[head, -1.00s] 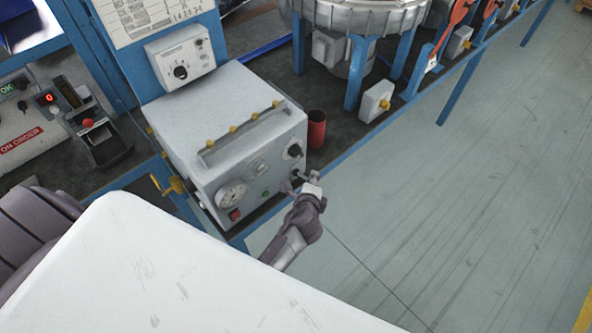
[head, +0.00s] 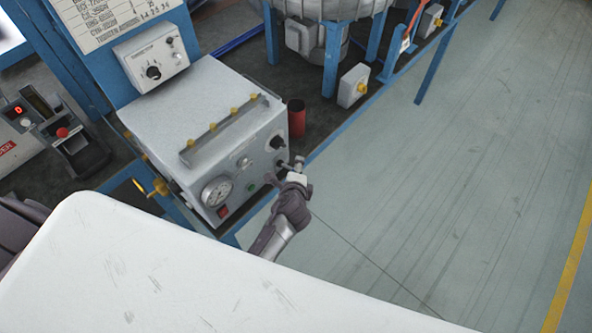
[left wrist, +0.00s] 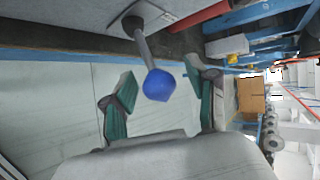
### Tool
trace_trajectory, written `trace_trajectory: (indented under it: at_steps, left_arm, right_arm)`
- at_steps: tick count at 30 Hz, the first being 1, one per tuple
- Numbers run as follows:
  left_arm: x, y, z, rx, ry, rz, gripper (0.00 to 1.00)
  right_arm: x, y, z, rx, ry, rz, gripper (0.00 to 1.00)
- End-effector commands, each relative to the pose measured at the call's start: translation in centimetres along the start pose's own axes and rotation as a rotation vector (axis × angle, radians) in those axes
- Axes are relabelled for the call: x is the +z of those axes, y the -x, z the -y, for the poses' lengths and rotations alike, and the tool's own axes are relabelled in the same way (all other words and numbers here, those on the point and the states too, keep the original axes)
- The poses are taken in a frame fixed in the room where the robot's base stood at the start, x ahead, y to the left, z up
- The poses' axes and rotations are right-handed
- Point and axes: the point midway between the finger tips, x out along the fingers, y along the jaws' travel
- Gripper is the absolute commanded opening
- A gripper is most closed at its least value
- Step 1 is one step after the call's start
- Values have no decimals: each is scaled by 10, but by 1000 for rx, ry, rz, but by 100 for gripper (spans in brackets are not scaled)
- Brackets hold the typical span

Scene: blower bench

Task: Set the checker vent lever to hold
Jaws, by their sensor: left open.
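The checker is a light grey box (head: 200,112) on the bench in the head view, with a gauge (head: 216,191) and knobs on its front. In the left wrist view the vent lever (left wrist: 143,45) is a grey rod ending in a blue ball knob (left wrist: 159,85). My left gripper (head: 293,171) is at the right end of the checker's front in the head view. Its open teal fingers stand on both sides of the blue knob in the wrist view, with gaps. The lever is mostly hidden by the gripper in the head view. My right gripper is out of view.
A red cylinder (head: 297,118) stands on the bench just right of the checker. A thermostat-like box (head: 152,57) is behind it. Blue bench legs and rails border the bench. The floor (head: 430,190) to the right is clear.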

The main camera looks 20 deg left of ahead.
Motion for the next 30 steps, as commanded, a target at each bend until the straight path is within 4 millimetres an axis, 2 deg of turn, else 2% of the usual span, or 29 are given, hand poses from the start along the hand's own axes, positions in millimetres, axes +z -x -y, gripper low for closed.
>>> trace_trajectory:
  at_steps: [4,7,15,21,25,30]
  left_arm:
    - [0,6,-1,0,0,-1,58]
    - [0,19,-2,1,1,-1,58]
    - [0,77,-2,2,2,-1,58]
    - [0,108,-1,1,0,0,58]
    - [0,118,0,0,0,0,58]
    - [0,120,0,0,0,1,58]
  right_arm:
    - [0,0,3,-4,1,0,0]
    - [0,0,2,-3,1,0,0]
    - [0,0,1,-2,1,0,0]
    - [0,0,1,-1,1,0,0]
    - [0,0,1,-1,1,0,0]
    - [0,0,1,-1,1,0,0]
